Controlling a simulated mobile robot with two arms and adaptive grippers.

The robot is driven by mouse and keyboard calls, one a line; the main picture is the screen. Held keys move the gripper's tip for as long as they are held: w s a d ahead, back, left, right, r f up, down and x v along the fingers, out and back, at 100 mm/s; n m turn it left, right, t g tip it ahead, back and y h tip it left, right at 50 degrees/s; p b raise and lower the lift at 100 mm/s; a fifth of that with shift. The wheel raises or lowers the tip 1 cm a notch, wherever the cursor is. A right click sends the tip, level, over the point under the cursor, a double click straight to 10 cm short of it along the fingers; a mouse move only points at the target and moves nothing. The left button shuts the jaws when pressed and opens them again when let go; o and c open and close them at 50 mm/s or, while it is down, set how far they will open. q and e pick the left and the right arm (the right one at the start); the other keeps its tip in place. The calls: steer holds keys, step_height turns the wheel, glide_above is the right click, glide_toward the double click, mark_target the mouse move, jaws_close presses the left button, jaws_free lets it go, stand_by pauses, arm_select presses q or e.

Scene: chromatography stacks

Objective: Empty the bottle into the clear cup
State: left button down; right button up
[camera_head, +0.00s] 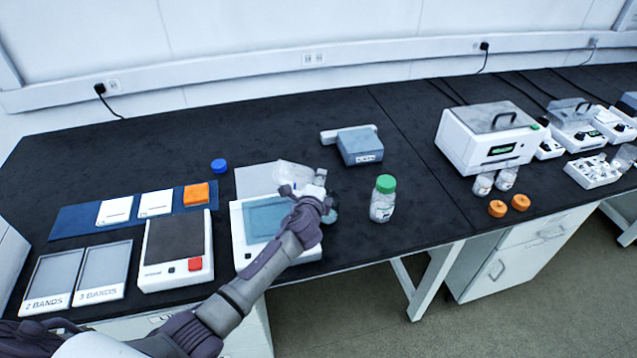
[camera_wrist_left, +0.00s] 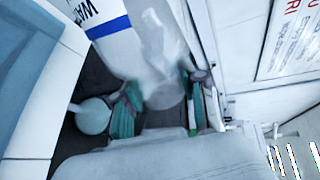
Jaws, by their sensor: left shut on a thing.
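My left gripper (camera_head: 316,197) is shut on a clear bottle (camera_head: 292,174), held tilted nearly sideways above a white-framed tray with a teal panel (camera_head: 268,215). In the left wrist view, the translucent bottle (camera_wrist_left: 160,60) sits between the green-padded fingers (camera_wrist_left: 158,105), with a blue-marked label near it. A small round pale vessel (camera_wrist_left: 93,115) lies to the left of the fingers; I cannot tell whether it is the clear cup. In the head view the arm hides much of this spot. My right gripper is not in view.
A blue cap (camera_head: 218,165) lies on the dark bench. A green-capped bottle (camera_head: 383,198) stands upright right of my gripper. A grey-blue device (camera_head: 360,145) sits behind. A balance-like unit (camera_head: 175,245) is at left. A white machine (camera_head: 487,137) and orange caps (camera_head: 497,208) are at right.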

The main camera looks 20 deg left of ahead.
arm_select(q)
steer(key=shift+d+m, duration=0.15)
steer(key=shift+m, duration=0.25)
steer(key=shift+d+m+y, duration=0.1)
steer(key=shift+m+y, duration=0.3)
steer(key=shift+m, duration=0.1)
steer(key=shift+d+m, duration=0.1)
steer(key=shift+m, duration=0.4)
steer(key=shift+r, duration=0.1)
